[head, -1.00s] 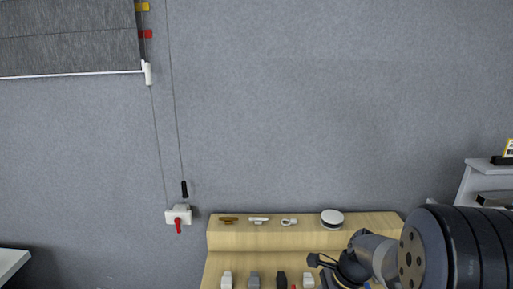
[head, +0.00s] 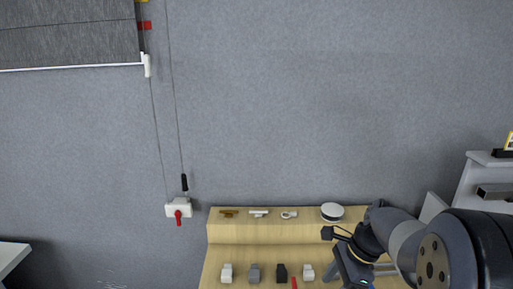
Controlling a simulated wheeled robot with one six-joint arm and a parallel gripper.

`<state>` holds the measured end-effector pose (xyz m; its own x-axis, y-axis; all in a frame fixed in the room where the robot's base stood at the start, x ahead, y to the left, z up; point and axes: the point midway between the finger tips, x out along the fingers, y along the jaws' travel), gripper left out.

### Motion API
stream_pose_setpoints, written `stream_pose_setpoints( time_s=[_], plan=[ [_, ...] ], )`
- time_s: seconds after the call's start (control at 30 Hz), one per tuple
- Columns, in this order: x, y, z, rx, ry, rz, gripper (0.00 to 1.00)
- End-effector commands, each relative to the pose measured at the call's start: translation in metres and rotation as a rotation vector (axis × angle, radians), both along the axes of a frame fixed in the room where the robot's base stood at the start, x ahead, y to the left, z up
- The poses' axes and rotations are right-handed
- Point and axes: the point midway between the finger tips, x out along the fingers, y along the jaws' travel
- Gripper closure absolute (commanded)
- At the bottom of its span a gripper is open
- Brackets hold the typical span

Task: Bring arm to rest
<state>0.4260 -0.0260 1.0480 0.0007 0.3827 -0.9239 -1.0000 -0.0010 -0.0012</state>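My arm reaches in from the lower right corner, with its wrist above the right part of the wooden stand. My dark gripper (head: 354,268) hangs at the end of the wrist, near the stand's right side. Its fingertips are not clearly visible, so I cannot tell whether it is open or shut, or whether it holds anything.
The stepped wooden stand (head: 260,233) bears small fittings and a round white disc (head: 332,212) on its upper step. Several small blocks stand lower down. A wall box with a red lever (head: 178,217) hangs left. A grey shelf unit (head: 480,185) stands right.

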Motion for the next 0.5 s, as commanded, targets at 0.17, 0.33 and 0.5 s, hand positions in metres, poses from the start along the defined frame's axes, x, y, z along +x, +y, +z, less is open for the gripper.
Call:
stream_pose_setpoints(
  time_s=[0.17,0.33,0.5],
  plan=[
    [-0.001,0.015,-0.034,0.001,0.005,0.003,0.48],
    [-0.001,0.027,-0.060,-0.001,0.002,0.002,0.48],
    [0.000,0.025,-0.026,-0.001,-0.003,0.001,0.48]
  ],
)
